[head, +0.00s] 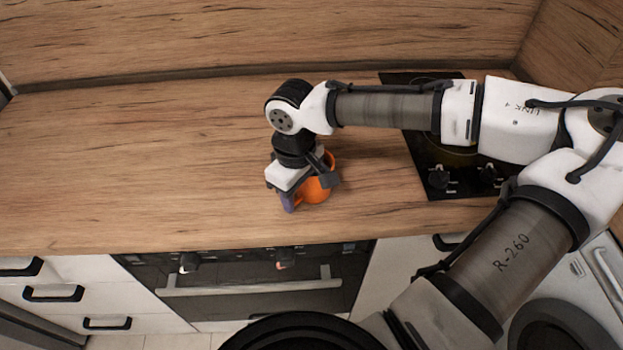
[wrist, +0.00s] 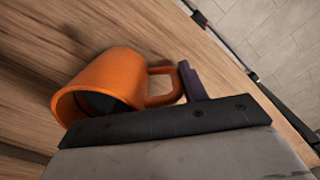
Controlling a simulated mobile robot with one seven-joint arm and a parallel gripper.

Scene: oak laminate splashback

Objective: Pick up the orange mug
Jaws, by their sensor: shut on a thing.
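The orange mug (head: 318,191) is at my gripper (head: 308,193), over the wooden counter near its front edge, in the head view. The gripper points down and partly covers the mug. One dark finger shows on the mug's left and another dark part on its right. In the wrist view the mug (wrist: 112,75) shows its open rim and dark inside, with its handle toward a dark purple finger (wrist: 192,82). My gripper is shut on the mug. The exact contact is hidden, and I cannot tell whether the mug's base touches the counter.
A black cooktop (head: 440,180) with knobs lies right of the mug, under my arm. The wooden counter (head: 130,150) is clear to the left. An oven (head: 250,290) and drawers are below the front edge. A wooden splashback (head: 260,35) stands behind.

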